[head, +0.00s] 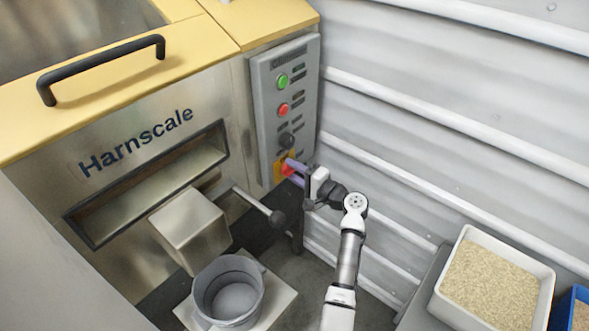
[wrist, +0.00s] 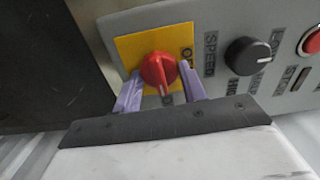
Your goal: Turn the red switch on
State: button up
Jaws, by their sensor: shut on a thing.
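The red switch (wrist: 158,68) is a rotary knob on a yellow plate (wrist: 128,46) low on the grey control panel. In the wrist view its white mark points down toward my gripper, at a partly hidden label I cannot read. An "OFF" label shows at the plate's right side. The red switch (head: 287,169) is mostly covered by my gripper in the head view. My gripper (wrist: 160,80) has its two purple fingers on either side of the knob and is shut on it. In the head view my gripper (head: 293,172) reaches the panel from the right.
A black speed knob (wrist: 248,56), a red button (head: 283,110) and a green button (head: 282,81) share the panel. A metal bucket (head: 229,291), a lever with a black knob (head: 277,217) and a tray of pale grains (head: 461,241) are nearby. A corrugated wall (head: 420,100) stands close on the right.

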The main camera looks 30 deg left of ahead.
jog(key=shift+m, duration=0.3)
jog(key=o, duration=0.9)
jog(key=shift+o, duration=0.2)
jog(key=s+d+b, duration=0.2)
jog(key=d, duration=1.1)
jog(key=shift+d+b, duration=0.35)
